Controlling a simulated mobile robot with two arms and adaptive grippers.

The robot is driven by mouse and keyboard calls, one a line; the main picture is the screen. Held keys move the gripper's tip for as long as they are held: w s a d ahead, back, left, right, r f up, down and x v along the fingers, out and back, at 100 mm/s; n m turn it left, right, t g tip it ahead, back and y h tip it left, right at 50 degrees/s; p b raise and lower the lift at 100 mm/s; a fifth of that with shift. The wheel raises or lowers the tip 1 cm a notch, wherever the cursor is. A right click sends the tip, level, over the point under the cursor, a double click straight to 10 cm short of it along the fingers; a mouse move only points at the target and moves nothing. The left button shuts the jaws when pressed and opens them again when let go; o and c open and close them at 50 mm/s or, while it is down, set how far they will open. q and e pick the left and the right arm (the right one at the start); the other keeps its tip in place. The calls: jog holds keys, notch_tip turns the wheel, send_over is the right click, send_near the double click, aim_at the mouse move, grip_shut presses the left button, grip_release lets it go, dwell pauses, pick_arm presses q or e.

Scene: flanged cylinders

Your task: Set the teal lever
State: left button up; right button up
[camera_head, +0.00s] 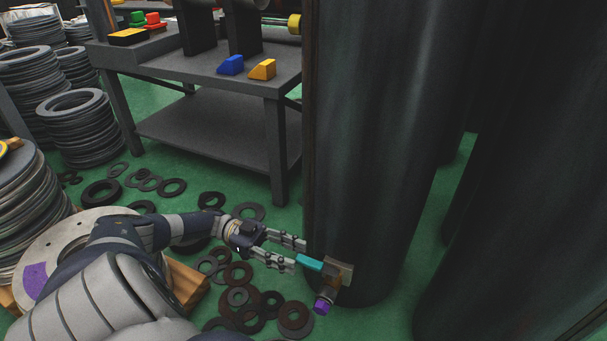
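The teal lever (310,263) is a short flat handle on a brownish valve fitting (338,272) low on the side of a large dark cylinder (362,150). It points left toward my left gripper. A purple cap (322,305) sits at the fitting's lower end. My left gripper (300,254) comes in from the left with its two fingers apart. The fingertips are close to the teal lever's free end; I cannot tell whether they touch it. My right gripper is not in view.
Another dark cylinder (530,190) stands at the right. A dark grey table (200,75) with blue (231,65) and yellow (263,69) blocks is behind. Loose rings (238,275) lie on the green floor under my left arm. Ring stacks (75,128) stand at the left.

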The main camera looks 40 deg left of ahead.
pick_arm(q)
jog(key=shift+v, duration=1.4)
jog(key=shift+r, duration=0.1)
